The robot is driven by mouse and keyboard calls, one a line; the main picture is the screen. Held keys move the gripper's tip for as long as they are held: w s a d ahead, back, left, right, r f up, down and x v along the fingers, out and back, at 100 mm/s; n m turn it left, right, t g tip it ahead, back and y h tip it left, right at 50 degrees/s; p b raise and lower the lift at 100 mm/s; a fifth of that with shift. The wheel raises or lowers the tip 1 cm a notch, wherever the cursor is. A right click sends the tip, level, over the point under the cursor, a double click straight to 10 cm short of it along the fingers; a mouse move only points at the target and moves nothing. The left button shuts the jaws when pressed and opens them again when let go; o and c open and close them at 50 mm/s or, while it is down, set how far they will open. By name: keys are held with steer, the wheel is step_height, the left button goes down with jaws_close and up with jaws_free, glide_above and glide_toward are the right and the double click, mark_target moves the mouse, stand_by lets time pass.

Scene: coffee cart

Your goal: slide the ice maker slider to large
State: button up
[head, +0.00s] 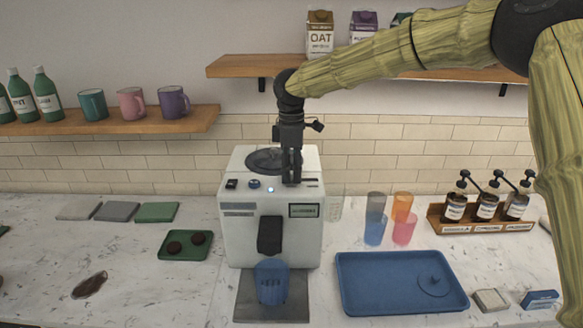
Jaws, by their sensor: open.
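The ice maker (238,218) is a white box-shaped machine in the middle of the counter, with a dark round lid on top and a dark spout at its front. A dark strip (313,183) lies along the top front edge at the right; it may be the slider's track. My gripper (291,178) points down over the right part of the machine's top, just left of that strip. It is open with nothing seen in it. Its fingers hide part of the top, and I cannot make out the slider knob or its setting.
A blue cup (271,285) stands under the spout on a dark tray. A blue tray (400,298), coloured cups (403,210) and a rack of pump bottles (484,212) are to the right. A green tray (185,252) is left. Shelves hang behind.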

steer(key=shift+s+r, duration=0.25)
steer(key=shift+s, duration=0.25)
steer(key=shift+s+r, duration=0.25)
steer(key=shift+s, duration=0.2)
steer(key=shift+w+f, duration=0.5)
steer(key=shift+w, duration=0.15)
steer(key=c, duration=0.4)
steer(key=shift+w, duration=0.1)
steer(key=c, duration=0.4)
steer(key=shift+s+r, duration=0.2)
steer(key=shift+s, duration=0.05)
jaws_close()
steer(key=shift+w, duration=0.1)
